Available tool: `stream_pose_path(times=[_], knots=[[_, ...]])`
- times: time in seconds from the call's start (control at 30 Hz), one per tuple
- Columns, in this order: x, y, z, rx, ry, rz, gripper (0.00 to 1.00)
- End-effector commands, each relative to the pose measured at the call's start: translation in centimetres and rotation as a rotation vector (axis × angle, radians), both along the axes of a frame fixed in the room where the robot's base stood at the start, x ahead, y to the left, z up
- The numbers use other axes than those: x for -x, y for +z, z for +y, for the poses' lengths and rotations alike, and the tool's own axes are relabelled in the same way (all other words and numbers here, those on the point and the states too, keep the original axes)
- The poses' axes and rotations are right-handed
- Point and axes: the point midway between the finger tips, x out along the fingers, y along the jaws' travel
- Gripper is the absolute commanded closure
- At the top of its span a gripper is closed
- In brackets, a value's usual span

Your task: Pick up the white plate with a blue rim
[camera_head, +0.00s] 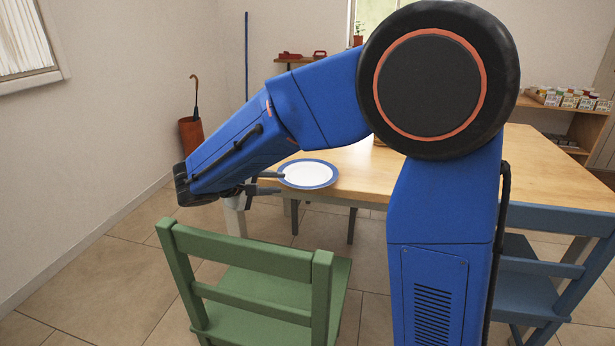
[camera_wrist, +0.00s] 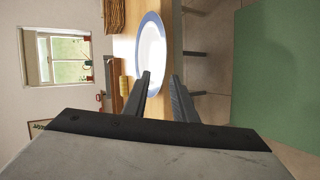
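The white plate with a blue rim (camera_head: 308,174) lies flat on the near left corner of the wooden table in the head view. It also shows in the wrist view (camera_wrist: 151,50), beyond the fingertips. My gripper (camera_head: 270,182) is just left of the plate, at about the height of the tabletop, with its fingers pointing toward the plate. In the wrist view the two fingers of my gripper (camera_wrist: 160,75) stand apart with nothing between them. Whether a fingertip touches the rim cannot be told.
The wooden table (camera_head: 375,180) reaches away to the right. A green chair (camera_head: 260,285) stands in front of the table's left end, below my arm. A blue chair (camera_head: 545,265) stands at the right. Shelves with small boxes (camera_head: 570,100) are at the back right.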

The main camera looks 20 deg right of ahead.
Motion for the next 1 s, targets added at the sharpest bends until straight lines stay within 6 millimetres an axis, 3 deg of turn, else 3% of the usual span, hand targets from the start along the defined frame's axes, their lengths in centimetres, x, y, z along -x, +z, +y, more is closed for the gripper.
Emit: stream_pose_path(times=[0.3,0.57,0.67,1.0], knots=[[-2.1,-2.0,-2.8,0.001,-0.002,0.0,0.75],[-2.2,-2.2,-3.0,0.001,0.0,-0.001,0.75],[-2.2,-2.2,-3.0,0.001,0.0,0.0,0.99],[-2.2,-2.1,-2.9,0.001,0.0,-0.001,1.0]])
